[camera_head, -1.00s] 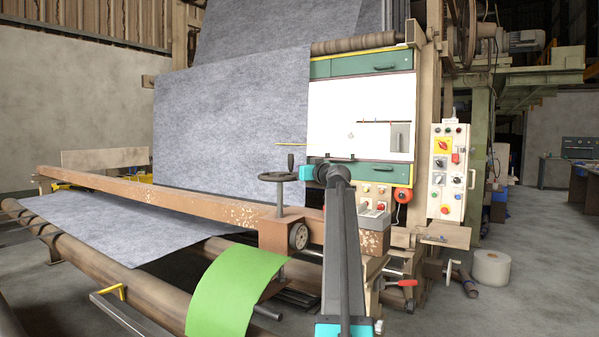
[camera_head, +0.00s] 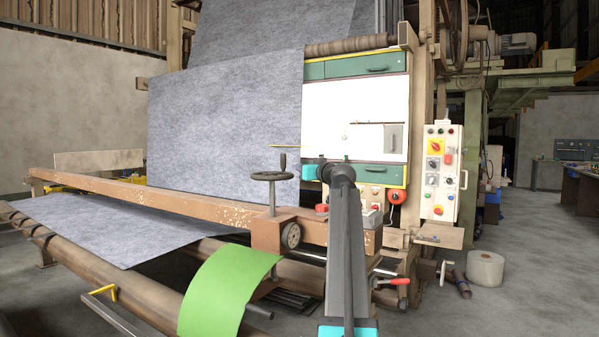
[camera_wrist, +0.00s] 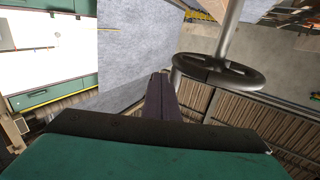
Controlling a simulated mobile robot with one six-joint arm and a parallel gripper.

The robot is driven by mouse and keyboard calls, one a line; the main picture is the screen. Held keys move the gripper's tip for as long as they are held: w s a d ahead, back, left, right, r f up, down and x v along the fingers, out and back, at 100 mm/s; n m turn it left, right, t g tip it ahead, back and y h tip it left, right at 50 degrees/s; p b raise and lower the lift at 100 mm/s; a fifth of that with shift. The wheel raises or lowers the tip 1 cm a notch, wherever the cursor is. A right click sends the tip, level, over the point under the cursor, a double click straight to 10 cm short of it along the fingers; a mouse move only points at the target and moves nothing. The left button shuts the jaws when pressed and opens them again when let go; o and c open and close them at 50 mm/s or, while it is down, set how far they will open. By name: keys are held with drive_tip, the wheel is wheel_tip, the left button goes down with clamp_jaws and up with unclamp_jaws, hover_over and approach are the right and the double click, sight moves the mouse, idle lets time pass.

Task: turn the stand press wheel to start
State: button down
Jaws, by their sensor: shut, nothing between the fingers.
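The stand press wheel (camera_head: 272,176) is a dark handwheel with an upright knob. It sits level on a post above the rusty beam, left of my arm in the head view. In the wrist view the wheel (camera_wrist: 222,71) appears upside down on its grey post, right of my fingers. My gripper (camera_wrist: 159,77) is shut and empty, its dark fingers together. The fingers show a gap to the wheel's rim in the picture; how far apart they are in depth I cannot tell. In the head view my gripper's fingers cannot be made out beside the wrist.
The rusty beam (camera_head: 130,193) runs left from the wheel's post. A green curved sheet (camera_head: 228,290) hangs in front below. A control panel (camera_head: 440,172) with knobs and a red-handled lever (camera_head: 392,281) are at right. Open floor lies farther right.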

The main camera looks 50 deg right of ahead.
drive_tip(key=s, duration=0.9)
drive_tip(key=shift+s+a, duration=0.25)
